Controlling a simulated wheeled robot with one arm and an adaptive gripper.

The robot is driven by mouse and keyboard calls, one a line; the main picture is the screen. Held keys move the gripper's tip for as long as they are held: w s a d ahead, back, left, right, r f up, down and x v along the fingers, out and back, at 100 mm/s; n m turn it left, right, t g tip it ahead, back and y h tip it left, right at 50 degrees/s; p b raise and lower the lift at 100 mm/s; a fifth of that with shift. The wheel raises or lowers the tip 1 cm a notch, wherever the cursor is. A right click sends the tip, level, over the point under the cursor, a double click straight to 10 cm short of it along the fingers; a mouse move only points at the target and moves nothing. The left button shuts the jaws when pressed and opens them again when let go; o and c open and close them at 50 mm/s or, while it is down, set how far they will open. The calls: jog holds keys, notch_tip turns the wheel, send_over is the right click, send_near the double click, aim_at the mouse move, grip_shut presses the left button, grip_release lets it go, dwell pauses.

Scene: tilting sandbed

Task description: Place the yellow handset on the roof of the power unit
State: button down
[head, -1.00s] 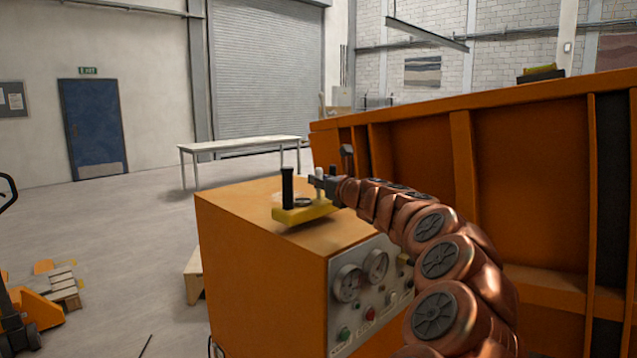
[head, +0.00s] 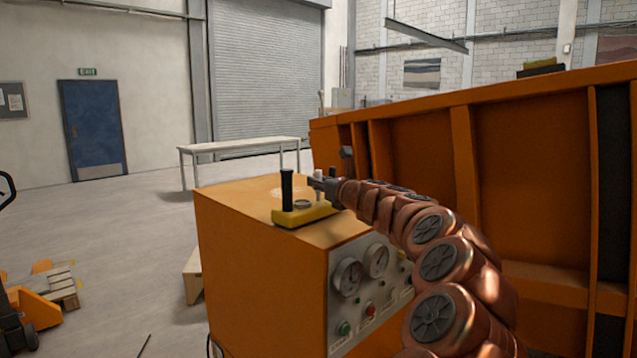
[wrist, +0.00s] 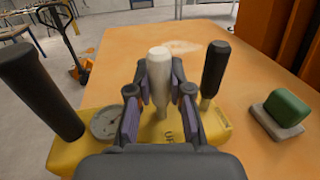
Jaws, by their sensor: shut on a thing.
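The yellow handset (head: 292,217) has a black grip, a round dial and a white post. My gripper (head: 320,184) is shut on the white post (wrist: 159,72) in the wrist view, with one finger on each side.
A green block on a grey base (wrist: 287,112) stands on the roof to the right in the wrist view. Gauges and buttons (head: 362,285) are on the unit's front. A tall orange ribbed wall (head: 530,180) rises at the right. A white table (head: 240,146) stands behind.

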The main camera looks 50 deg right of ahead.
jog(key=shift+f, duration=0.35)
jog(key=c, duration=1)
grip_release()
jog(key=v, duration=1.2)
